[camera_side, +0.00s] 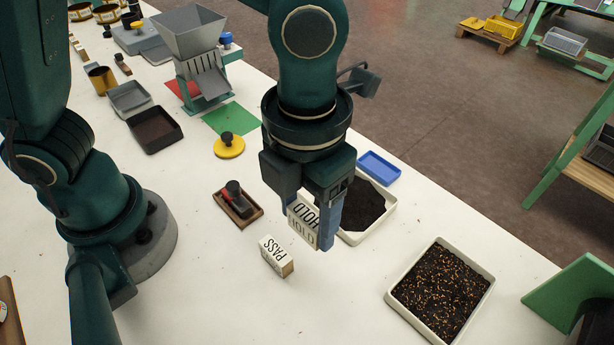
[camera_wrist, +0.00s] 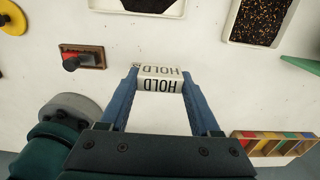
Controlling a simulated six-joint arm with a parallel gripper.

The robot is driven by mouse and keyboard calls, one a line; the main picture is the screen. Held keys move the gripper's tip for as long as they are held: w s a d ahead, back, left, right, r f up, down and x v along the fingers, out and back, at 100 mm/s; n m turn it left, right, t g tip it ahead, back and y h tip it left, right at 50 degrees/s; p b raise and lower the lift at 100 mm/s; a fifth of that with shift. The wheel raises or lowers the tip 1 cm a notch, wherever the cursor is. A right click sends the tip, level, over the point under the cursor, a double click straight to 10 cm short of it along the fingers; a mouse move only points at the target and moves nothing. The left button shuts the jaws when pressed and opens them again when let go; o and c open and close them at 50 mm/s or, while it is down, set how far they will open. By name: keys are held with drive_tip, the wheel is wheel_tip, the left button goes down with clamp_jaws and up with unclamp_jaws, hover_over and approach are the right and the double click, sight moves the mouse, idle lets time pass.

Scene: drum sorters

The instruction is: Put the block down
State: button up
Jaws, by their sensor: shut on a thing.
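My gripper (camera_side: 309,225) is shut on a white block (camera_side: 304,219) with HOLD lettered on two of its faces. The block also shows between the blue fingers in the wrist view (camera_wrist: 160,84). It appears to be above the white table (camera_side: 200,290); the exact gap is hard to tell. A second block (camera_side: 276,256), lettered PASS with a tan end, lies on the table just left of and nearer the camera than the held block.
A tray of dark material (camera_side: 378,229) stands close behind my gripper. A tray of dark and orange grains (camera_side: 393,297) is to the right. A red-and-black stamp on a wooden base (camera_side: 238,205) lies to the left. Bare table lies in front of the PASS block.

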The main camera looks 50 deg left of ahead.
drive_tip(key=w+a+r+m, duration=0.2)
drive_tip(key=a+m, duration=0.4)
drive_tip(key=m, duration=0.6)
drive_tip(key=w+a+r+m, duration=0.2)
drive_tip(key=a+m, duration=0.5)
drive_tip(key=m, duration=0.5)
drive_tip(key=w+a+r+m, duration=0.2)
drive_tip(key=a+r+m, duration=0.2)
drive_tip(key=a+m, duration=0.3)
drive_tip(key=m, duration=0.5)
drive_tip(key=shift+w+a+r, duration=0.15)
drive_tip(key=shift+w+r, duration=0.05)
drive_tip(key=shift+w, duration=0.15)
